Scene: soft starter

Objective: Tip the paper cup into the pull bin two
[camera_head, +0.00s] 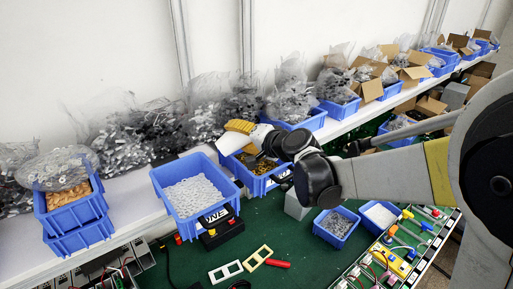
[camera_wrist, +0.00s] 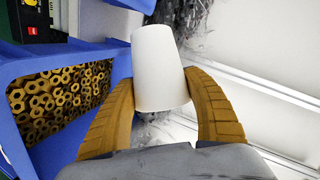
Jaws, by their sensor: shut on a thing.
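A white paper cup (camera_wrist: 158,60) is between the two ribbed orange fingers of my gripper (camera_wrist: 158,85), which is shut on it. In the head view my gripper (camera_head: 240,127) is above a blue bin (camera_head: 254,187) of brass-coloured nuts, and a white part of the cup (camera_head: 230,144) shows below the fingers. In the wrist view the blue bin (camera_wrist: 93,55) of nuts is left of the cup. The cup's contents are hidden. No label shows which bin is pull bin two.
A blue bin of white parts (camera_head: 163,177) stands left of the nuts bin, and a black and red device (camera_head: 222,232) is in front. Bagged parts line the white shelf (camera_head: 130,200) behind. Two smaller blue bins (camera_head: 333,240) stand on the green mat (camera_head: 275,225) at right.

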